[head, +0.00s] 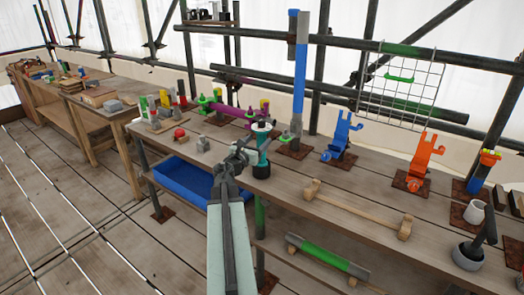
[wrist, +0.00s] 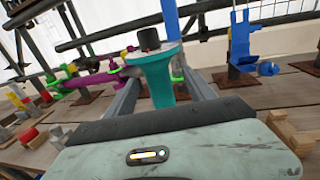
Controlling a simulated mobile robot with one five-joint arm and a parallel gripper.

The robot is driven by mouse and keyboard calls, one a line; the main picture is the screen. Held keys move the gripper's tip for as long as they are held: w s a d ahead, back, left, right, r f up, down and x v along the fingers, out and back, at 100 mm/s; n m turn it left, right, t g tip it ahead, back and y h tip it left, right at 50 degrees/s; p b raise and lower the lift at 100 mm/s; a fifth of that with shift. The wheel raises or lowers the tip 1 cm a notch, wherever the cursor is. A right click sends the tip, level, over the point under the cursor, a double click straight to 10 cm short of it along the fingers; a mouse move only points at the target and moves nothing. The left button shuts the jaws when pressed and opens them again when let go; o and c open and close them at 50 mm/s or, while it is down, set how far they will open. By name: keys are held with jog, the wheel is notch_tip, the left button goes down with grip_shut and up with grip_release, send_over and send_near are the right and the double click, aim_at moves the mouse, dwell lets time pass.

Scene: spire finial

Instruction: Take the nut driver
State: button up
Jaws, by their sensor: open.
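A teal, flared handle with a dark knob on top, which I take to be the nut driver (head: 263,143), stands upright near the front edge of the workbench (head: 305,170). In the wrist view the nut driver (wrist: 155,78) is between the two fingers of my gripper (wrist: 158,72), one finger on each side. My gripper (head: 246,150) is open. I cannot tell whether either finger touches the handle. The handle's lower end is hidden behind my gripper body in the wrist view.
A blue post (head: 300,75), a blue bracket (head: 340,138) and an orange bracket (head: 422,162) stand to the right. A wooden piece (head: 357,208) lies nearer. A blue tray (head: 182,180) is below the bench top.

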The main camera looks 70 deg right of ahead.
jog(key=d, duration=0.7)
jog(key=shift+s+d+f, duration=0.15)
jog(key=shift+d, duration=0.1)
grip_shut()
